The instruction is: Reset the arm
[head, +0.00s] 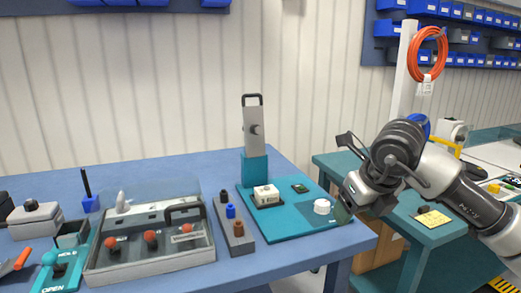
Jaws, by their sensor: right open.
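My right arm comes in from the right edge, and its gripper (345,180) is above the right front corner of the blue table. The gripper is open and nothing shows between its fingers. It is beside a white round part (322,206) on a teal board (290,228); whether they touch I cannot tell. My left arm and gripper are not in view.
A clear-lidded case (148,257) with red knobs and a grey block with coloured pegs (232,222) stand on the blue table (190,165). A teal side table (440,235) is under my right arm. An orange cable reel (427,52) hangs on a post.

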